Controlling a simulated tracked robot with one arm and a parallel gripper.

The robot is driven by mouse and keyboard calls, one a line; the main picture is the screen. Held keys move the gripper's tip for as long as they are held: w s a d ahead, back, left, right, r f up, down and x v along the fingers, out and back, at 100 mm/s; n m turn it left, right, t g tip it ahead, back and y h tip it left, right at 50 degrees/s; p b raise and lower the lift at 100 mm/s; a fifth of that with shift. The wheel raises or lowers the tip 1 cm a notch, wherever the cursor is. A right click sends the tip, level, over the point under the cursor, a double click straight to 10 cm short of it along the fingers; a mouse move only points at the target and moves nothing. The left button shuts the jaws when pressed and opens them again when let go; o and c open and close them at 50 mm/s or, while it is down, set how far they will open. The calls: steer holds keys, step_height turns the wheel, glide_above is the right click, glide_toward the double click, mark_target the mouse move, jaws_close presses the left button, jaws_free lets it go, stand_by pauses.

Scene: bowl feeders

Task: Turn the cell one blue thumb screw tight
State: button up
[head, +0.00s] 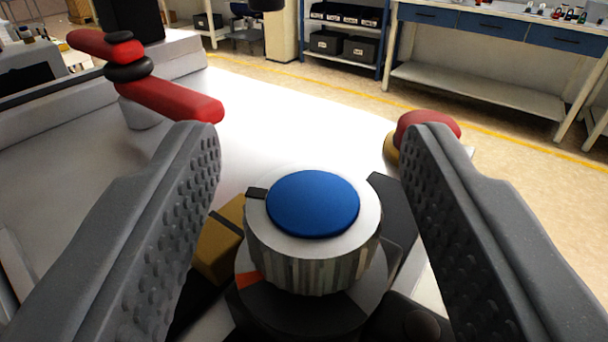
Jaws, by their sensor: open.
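The blue thumb screw (313,203) stands upright between my gripper's fingers, low in the middle of the head view. It has a blue round cap, a ridged grey-white side and a dark pointer mark at the left of its top. Below it is a dark round base with an orange-red mark (248,279) at its left. My gripper (318,150) is open, with one studded grey finger on each side of the knob. Gaps show between both fingers and the knob, so neither finger touches it. The knob's far side and the lower base are hidden.
A red clamp handle (170,100) with a black pivot stands at the upper left, close to the left finger. A red knob (428,122) shows behind the right finger. A white surface (290,115) lies behind the screw. Shelves (345,45) and a workbench (480,80) stand farther back.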

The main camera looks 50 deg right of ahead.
steer(key=v, duration=1.3)
steer(key=shift+s+a+b, duration=0.15)
steer(key=shift+a+b, duration=0.05)
steer(key=shift+b, duration=0.1)
